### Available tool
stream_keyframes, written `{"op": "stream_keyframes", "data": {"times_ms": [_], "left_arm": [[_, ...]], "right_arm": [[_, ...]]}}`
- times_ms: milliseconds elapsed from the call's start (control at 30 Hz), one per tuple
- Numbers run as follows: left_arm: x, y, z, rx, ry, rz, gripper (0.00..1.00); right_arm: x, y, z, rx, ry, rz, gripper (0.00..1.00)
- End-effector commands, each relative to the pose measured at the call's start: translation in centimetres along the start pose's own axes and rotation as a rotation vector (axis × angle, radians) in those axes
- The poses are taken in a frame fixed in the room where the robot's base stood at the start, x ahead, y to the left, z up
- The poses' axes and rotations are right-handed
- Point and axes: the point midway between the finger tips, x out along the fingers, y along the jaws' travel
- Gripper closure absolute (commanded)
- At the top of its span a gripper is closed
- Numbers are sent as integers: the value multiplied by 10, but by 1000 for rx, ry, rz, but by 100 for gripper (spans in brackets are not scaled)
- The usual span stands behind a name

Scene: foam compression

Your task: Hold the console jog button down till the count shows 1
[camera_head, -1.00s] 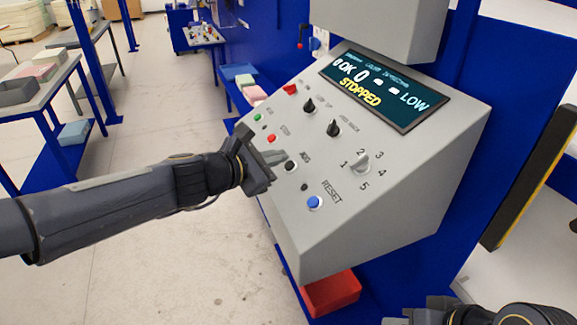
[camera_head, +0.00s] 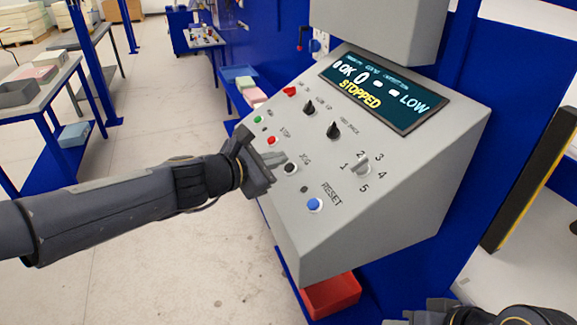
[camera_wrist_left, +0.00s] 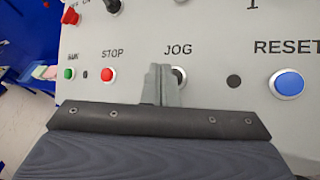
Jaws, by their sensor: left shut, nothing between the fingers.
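The grey console (camera_head: 400,190) has a sloped face with a black JOG button (camera_head: 291,168) near its lower edge. Its display (camera_head: 385,90) reads OK, 0, STOPPED and LOW. My left gripper (camera_head: 276,158) is shut and empty, its fingertips just left of the JOG button. In the left wrist view the shut fingers (camera_wrist_left: 160,85) partly cover the JOG button (camera_wrist_left: 181,77), whose right part shows. I cannot tell whether the tips touch the panel. Part of my right arm shows at the bottom right; its fingertips are not visible.
A blue RESET button (camera_head: 314,204) lies right of JOG, and a red STOP button (camera_head: 271,140) and a green button (camera_head: 258,119) lie to the left. Dark knobs and a selector (camera_head: 361,163) sit higher. A red bin (camera_head: 332,296) stands below the console.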

Motion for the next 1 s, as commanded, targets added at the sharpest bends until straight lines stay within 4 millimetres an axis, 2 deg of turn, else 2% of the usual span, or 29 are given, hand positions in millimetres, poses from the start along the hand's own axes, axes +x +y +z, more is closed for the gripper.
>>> {"op": "stream_keyframes", "data": {"times_ms": [667, 1000], "left_arm": [[0, 0, 0, 0, 0, 0, 100], [6, -5, -5, 0, -1, -1, 100]], "right_arm": [[0, 0, 0, 0, 0, 0, 71], [8, 4, 4, 0, 0, 0, 71]]}}
